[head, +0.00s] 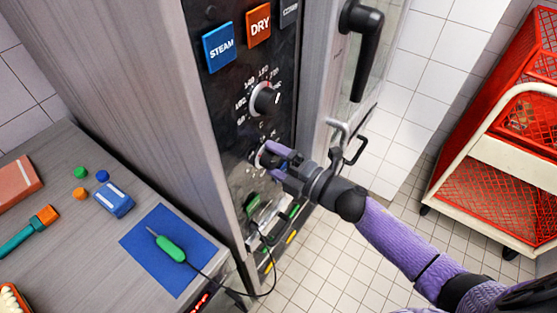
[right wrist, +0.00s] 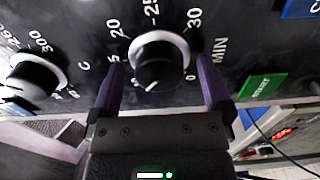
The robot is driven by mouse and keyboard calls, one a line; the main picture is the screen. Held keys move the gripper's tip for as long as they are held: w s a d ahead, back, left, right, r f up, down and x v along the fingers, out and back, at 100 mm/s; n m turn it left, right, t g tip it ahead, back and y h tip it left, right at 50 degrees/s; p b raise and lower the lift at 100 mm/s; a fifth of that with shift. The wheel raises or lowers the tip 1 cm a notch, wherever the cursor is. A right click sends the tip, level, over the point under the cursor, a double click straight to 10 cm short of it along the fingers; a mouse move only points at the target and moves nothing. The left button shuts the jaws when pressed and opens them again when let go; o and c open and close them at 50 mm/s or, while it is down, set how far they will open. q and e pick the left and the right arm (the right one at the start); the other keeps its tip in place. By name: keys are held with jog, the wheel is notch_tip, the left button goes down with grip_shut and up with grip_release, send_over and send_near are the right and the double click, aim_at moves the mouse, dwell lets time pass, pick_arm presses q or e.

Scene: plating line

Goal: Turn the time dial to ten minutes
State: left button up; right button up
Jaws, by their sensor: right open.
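The time dial (right wrist: 160,62) is a black knob with a white rim on the dark oven panel, with minute numbers and "MIN" around it in the right wrist view. My right gripper (right wrist: 159,66) is open, with one purple finger on each side of the dial. The fingers stand apart from the knob's sides, and how deep they reach is hard to tell. In the head view my right gripper (head: 270,158) mostly hides the dial. My left gripper is not in view.
The temperature dial (head: 266,99) sits above, below the STEAM (head: 218,47) and DRY (head: 259,26) buttons. A green START button (right wrist: 262,85) is beside the time dial. A black door handle (head: 365,45) is to the right. A probe (head: 170,248) lies on a blue mat.

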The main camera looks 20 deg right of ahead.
jog(key=v, duration=1)
jog(key=shift+b, duration=0.3)
jog(key=shift+f, duration=0.1)
